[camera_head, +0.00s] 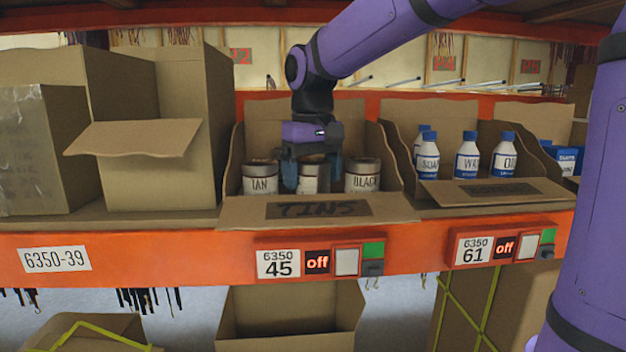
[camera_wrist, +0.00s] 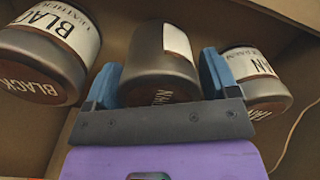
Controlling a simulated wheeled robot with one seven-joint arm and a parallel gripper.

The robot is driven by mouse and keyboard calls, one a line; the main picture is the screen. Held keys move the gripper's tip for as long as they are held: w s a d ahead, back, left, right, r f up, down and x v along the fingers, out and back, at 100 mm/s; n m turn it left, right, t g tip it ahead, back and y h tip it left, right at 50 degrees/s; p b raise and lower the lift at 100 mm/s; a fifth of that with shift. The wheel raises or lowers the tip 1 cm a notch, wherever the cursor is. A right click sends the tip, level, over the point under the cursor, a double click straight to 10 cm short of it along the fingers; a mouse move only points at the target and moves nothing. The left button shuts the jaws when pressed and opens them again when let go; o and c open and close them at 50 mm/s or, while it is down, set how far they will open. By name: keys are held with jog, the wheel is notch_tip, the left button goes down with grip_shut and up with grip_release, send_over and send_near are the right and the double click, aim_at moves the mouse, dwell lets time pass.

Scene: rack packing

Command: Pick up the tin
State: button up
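My gripper (camera_head: 313,178) points down into the open box marked TINS. Its two blue fingers stand on either side of the middle tin (camera_head: 310,181), a grey metal tin with a pale label. In the wrist view the fingers (camera_wrist: 162,85) lie close along both sides of this tin (camera_wrist: 160,82); I cannot tell whether they press on it. It appears level with its neighbours. A tin marked TAN (camera_head: 260,181) stands to the left and one marked BLACK (camera_head: 362,178) to the right. In the wrist view, BLACK (camera_wrist: 40,65) is at left and TAN (camera_wrist: 262,90) at right.
The TINS box (camera_head: 240,209) has side walls and a low front flap close around the tins. A box of white bottles with blue caps (camera_head: 467,160) stands to the right. Tall cardboard boxes (camera_head: 185,90) stand to the left. An orange shelf edge (camera_head: 150,262) runs along the front.

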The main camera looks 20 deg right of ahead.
jog(key=c, duration=0.7)
jog(key=shift+r, duration=0.1)
